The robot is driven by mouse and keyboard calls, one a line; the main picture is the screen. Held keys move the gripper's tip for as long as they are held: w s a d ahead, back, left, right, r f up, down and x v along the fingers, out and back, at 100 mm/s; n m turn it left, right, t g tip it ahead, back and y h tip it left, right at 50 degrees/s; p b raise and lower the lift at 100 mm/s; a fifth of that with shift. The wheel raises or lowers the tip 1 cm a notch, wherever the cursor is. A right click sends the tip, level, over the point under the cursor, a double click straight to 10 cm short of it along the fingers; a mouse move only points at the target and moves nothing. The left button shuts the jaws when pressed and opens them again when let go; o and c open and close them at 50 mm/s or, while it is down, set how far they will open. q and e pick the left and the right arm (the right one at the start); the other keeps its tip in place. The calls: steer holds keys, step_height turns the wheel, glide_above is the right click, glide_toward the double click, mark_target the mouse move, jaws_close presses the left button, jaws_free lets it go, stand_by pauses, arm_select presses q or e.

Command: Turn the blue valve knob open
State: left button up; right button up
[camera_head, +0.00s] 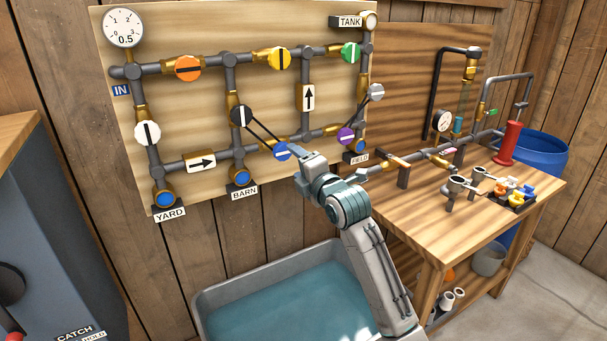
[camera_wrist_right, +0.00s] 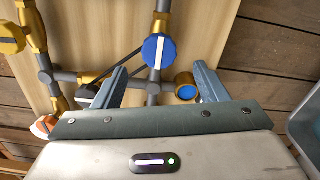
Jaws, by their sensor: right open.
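The blue valve knob (camera_head: 282,151) sits on the lower pipe run of the wooden pipe board, with the fingers of my right gripper (camera_head: 299,152) just to its right. In the right wrist view the blue knob (camera_wrist_right: 158,52) is a round disc with a white stripe that runs nearly upright in that picture. My right gripper (camera_wrist_right: 160,68) is open, and the knob shows beyond and between its two fingertips. I see no finger clearly touching the knob. My left gripper is not in view.
Other knobs on the board are orange (camera_head: 187,68), yellow (camera_head: 279,58), green (camera_head: 350,53), purple (camera_head: 346,135) and white (camera_head: 147,133). Thin black rods run near the blue knob. A water tub (camera_head: 215,296) stands below. A wooden workbench (camera_head: 470,235) stands at right.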

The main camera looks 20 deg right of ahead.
steer(key=shift+s, duration=1.25)
steer(key=shift+d, duration=0.1)
